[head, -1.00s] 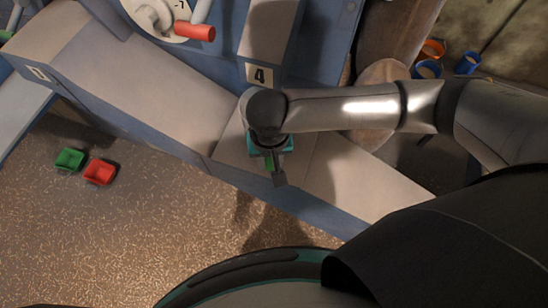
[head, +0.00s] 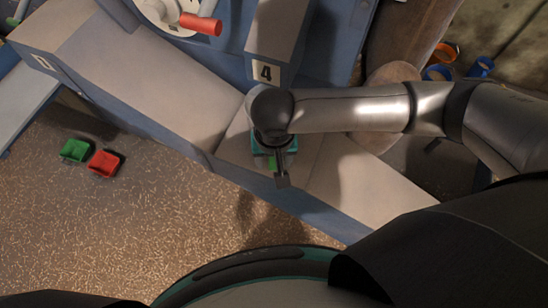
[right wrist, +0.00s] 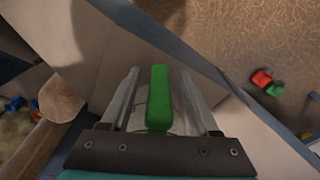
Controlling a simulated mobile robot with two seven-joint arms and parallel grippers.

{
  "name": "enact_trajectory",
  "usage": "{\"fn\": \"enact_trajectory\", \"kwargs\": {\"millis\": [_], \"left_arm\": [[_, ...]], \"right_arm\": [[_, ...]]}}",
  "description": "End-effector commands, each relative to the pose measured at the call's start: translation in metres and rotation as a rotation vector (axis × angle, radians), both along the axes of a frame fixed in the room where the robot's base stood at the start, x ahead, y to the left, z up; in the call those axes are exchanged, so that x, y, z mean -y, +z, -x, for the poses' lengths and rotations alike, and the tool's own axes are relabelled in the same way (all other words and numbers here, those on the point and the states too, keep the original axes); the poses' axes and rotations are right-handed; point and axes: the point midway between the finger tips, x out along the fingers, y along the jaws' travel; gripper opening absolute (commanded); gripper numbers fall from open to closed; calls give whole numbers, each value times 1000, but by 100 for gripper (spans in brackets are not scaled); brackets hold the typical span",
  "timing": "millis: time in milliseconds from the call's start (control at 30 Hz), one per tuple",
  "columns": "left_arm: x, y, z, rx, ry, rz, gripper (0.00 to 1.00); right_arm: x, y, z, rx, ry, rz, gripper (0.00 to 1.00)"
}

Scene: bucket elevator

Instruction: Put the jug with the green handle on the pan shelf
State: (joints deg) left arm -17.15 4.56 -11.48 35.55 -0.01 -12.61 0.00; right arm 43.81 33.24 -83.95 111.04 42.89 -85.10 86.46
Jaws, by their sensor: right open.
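The jug's green handle (head: 272,163) shows under my right gripper (head: 280,176) in the head view, over the beige ledge below the chute marked 4. In the right wrist view the green handle (right wrist: 159,98) stands between the two open fingers of my right gripper (right wrist: 162,88), with a gap on each side. The jug's body is mostly hidden by the gripper and arm. I cannot tell which surface is the pan shelf. My left gripper is not in view.
The beige ledge (head: 350,185) runs diagonally, bare to both sides of the gripper. A green bin (head: 74,150) and a red bin (head: 103,163) lie on the grainy floor at left. A red-handled crank (head: 200,25) is at the top. Blue and orange containers (head: 438,73) stand at the upper right.

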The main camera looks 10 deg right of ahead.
Motion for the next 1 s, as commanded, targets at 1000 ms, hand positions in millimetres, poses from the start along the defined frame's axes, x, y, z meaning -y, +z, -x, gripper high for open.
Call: {"fn": "enact_trajectory", "kwargs": {"millis": [1000], "left_arm": [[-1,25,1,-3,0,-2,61]], "right_arm": [[-2,121,9,0,0,0,62]]}}
